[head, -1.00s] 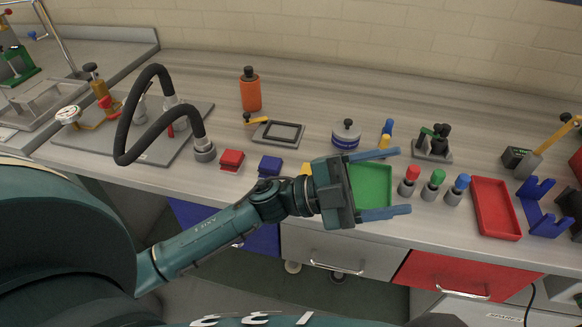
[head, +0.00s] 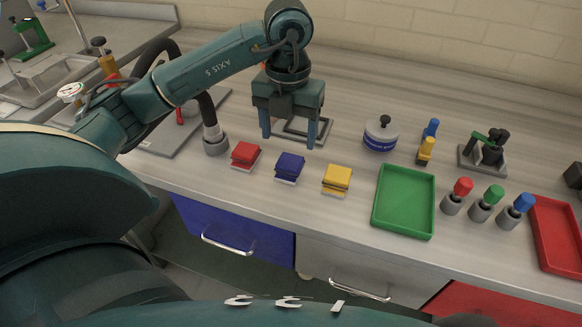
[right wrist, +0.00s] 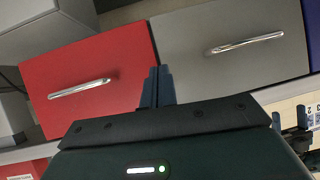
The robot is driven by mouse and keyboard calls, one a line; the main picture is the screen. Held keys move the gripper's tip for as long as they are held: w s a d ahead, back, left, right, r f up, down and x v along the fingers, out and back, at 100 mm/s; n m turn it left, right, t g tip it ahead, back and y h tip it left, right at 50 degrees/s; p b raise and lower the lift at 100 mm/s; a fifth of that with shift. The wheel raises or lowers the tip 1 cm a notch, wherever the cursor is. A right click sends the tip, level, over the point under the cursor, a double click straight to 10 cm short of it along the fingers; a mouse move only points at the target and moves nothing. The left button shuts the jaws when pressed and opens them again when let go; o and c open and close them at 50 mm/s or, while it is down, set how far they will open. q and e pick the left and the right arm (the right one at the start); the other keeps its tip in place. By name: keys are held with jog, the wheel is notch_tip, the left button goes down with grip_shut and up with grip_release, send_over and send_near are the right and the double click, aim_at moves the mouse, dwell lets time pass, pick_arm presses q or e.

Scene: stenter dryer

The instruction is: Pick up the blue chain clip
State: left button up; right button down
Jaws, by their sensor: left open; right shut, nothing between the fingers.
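A blue block with a pale layer at its base (head: 290,167) sits on the bench between a red block (head: 245,154) and a yellow block (head: 337,179); it may be the blue chain clip. A smaller upright blue piece (head: 431,129) stands behind a yellow one farther right; I cannot tell which is the clip. My left gripper (head: 288,141) is open, fingers pointing down, above and partly hiding a dark rectangular frame (head: 300,131), behind the blue block. My right gripper (right wrist: 157,87) is shut and empty in the right wrist view, in front of drawers.
A green tray (head: 376,209), capped holders (head: 482,205) and a red tray (head: 554,232) are on the right. A black hose (head: 210,112) rises at left. The back of the bench is mostly clear.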

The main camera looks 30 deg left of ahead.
aim_at(290, 161)
pick_arm(q)
jog(key=f, duration=0.8)
jog(key=shift+w+f+p, duration=0.15)
jog(key=shift+w+p, duration=0.05)
jog(key=shift+p, duration=0.2)
jog(key=c, duration=1.2)
